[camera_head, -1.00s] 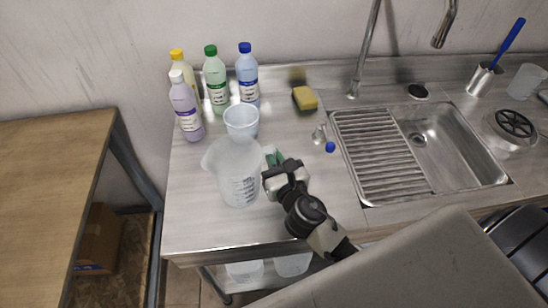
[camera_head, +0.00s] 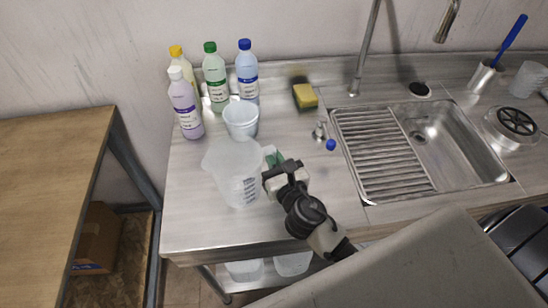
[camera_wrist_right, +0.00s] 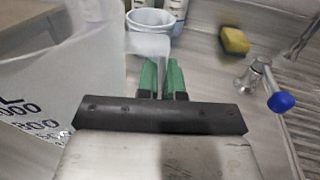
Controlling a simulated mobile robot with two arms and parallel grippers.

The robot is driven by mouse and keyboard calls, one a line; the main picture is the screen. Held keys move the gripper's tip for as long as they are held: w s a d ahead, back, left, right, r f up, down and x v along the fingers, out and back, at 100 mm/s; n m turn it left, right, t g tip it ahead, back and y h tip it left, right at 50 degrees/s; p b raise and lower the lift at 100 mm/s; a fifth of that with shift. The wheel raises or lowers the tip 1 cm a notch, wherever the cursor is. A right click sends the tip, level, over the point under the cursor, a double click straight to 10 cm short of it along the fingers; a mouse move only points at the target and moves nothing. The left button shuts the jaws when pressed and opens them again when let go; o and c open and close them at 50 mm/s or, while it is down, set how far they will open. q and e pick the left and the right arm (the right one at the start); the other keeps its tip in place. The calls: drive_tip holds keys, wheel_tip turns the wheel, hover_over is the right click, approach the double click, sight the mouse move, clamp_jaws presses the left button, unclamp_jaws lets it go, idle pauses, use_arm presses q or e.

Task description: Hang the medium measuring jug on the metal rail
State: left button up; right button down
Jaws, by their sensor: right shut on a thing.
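A translucent measuring jug with printed volume marks (camera_head: 238,178) is upright over the left part of the steel counter. My right gripper (camera_head: 277,163) is shut on its handle, on the jug's right side. In the right wrist view the jug's wall (camera_wrist_right: 50,95) fills the left, and the green fingertips (camera_wrist_right: 163,80) close on the pale handle. I cannot tell whether its base touches the counter. A smaller whitish jug or cup (camera_head: 241,120) stands just behind it. I cannot make out the metal rail for certain. My left gripper is not in view.
Several detergent bottles (camera_head: 216,80) stand at the back left. A yellow sponge (camera_head: 305,96) and a blue-tipped tap (camera_head: 322,135) are right of the jug, before the sink (camera_head: 440,150). Two clear containers (camera_head: 292,264) show below the counter's front edge. A wooden table (camera_head: 50,150) is left.

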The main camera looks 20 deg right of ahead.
drive_tip(key=shift+f, duration=0.15)
drive_tip(key=c, duration=1.2)
unclamp_jaws()
drive_tip(key=shift+s, duration=0.1)
drive_tip(key=shift+s, duration=0.3)
drive_tip(key=s+b, duration=0.3)
drive_tip(key=s, duration=0.5)
drive_tip(key=shift+s+a, duration=0.1)
drive_tip(key=shift+s, duration=0.9)
